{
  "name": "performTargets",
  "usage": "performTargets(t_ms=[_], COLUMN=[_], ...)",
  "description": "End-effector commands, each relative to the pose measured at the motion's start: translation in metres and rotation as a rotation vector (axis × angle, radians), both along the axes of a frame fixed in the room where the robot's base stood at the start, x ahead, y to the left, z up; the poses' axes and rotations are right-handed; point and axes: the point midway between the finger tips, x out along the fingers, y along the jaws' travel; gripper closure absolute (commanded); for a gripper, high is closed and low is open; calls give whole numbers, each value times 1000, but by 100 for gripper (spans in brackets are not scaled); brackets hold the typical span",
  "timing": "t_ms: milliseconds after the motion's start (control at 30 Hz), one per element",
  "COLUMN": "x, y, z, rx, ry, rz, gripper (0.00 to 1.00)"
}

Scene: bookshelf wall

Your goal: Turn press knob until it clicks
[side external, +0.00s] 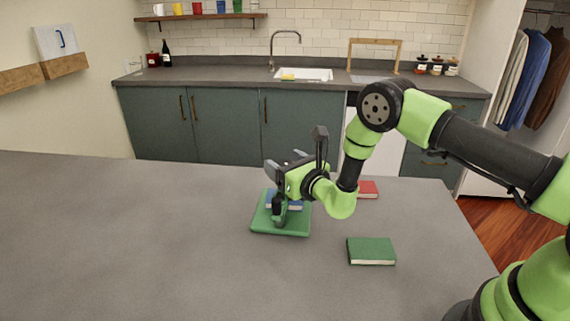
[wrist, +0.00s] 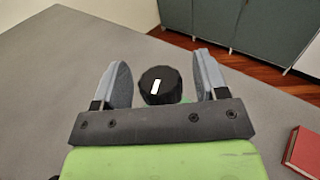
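A round black knob (wrist: 159,88) with a white mark shows in the wrist view, with a bit of green beside its lower right edge. My gripper (wrist: 163,76) is open, with one grey-blue finger on each side of the knob. A gap shows between each finger and the knob, so they look apart. In the side view, my gripper (side external: 285,165) hangs over a green board (side external: 263,223) on the grey table. The knob cannot be made out clearly there, as the gripper and dark parts cover that spot.
A blue item (side external: 297,207) is partly hidden at the green board. A green book (side external: 371,251) lies to the right on the table, and a red book (side external: 368,189) lies farther back; it also shows in the wrist view (wrist: 304,150). The table's left side is clear.

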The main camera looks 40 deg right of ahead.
Motion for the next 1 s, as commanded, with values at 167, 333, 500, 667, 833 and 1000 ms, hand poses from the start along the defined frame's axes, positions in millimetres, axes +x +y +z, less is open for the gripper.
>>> performTargets(t_ms=[167,333,500,667,833,1000], x=[-1,-13,-42,-69,-88,-97], y=[0,1,1,2,2,2], z=[0,-1,-1,-1,-1,0], rx=[0,0,-1,-1,-1,0], ry=[1,3,6,5,2,1], rz=[1,2,3,3,4,2], gripper=[33,33,33,33,33,33])
